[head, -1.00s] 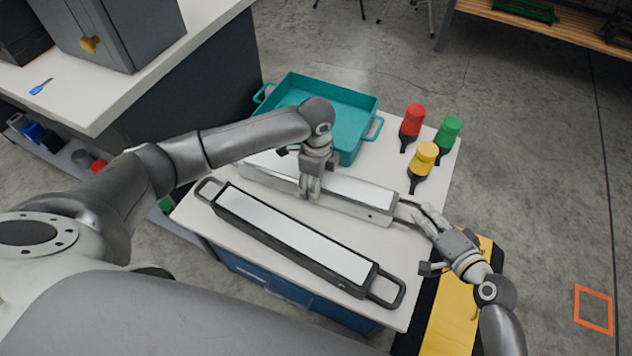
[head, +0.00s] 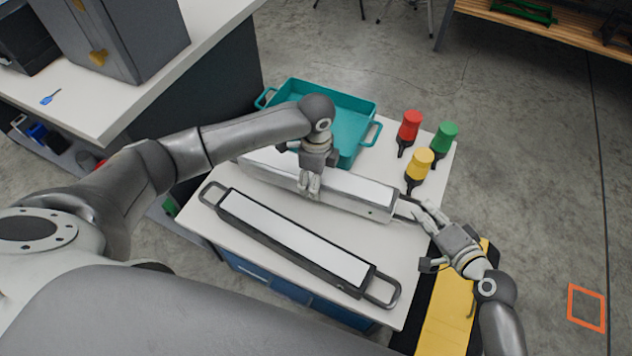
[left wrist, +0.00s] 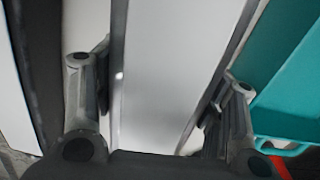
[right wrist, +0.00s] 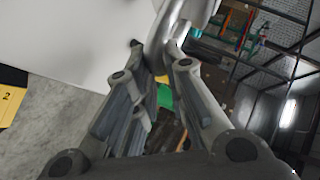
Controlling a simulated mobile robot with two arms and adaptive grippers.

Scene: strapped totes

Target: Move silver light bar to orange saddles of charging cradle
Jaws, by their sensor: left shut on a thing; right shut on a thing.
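The silver light bar (head: 355,190) lies lengthwise over the far half of the white tabletop, in front of the teal tray. I cannot tell whether it touches the top. My left gripper (head: 310,188) is shut across its body near the middle; the left wrist view shows the bar (left wrist: 165,75) between the fingers. My right gripper (head: 423,214) is shut on the bar's right end handle, which also shows between the fingers in the right wrist view (right wrist: 163,40). The charging cradle and its orange saddles are not recognisable in any view.
A dark-framed light bar (head: 290,240) lies nearer on the same tabletop (head: 225,250). A teal tray (head: 357,112) stands behind. An orange square outline (head: 587,308) marks the open floor.

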